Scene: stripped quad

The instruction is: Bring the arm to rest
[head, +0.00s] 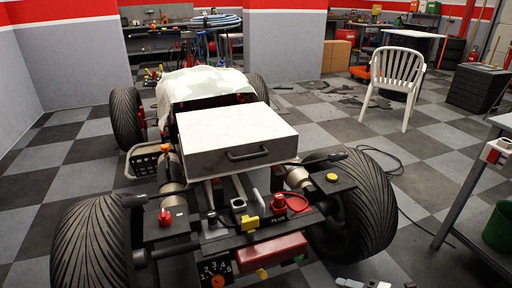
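Neither of my grippers shows in the head view, and no arm of mine can be made out. The stripped quad (250,205) stands in front of me with its fat black tyres. A pale box with a dark handle (238,130) sits on its middle, lid shut. A white cloth (203,86) is draped over the part behind the box. The front frame carries a red knob (164,217), a yellow knob (332,178), a yellow connector (251,225) and a red ring (297,203). A numbered dial (217,281) is at the bottom edge.
A white plastic chair (397,77) stands at the back right. A grey workbench (481,190) with a green bin (498,228) is at the right edge. A black cable (385,150) lies on the checkered floor. Dark scraps (345,92) litter the floor behind.

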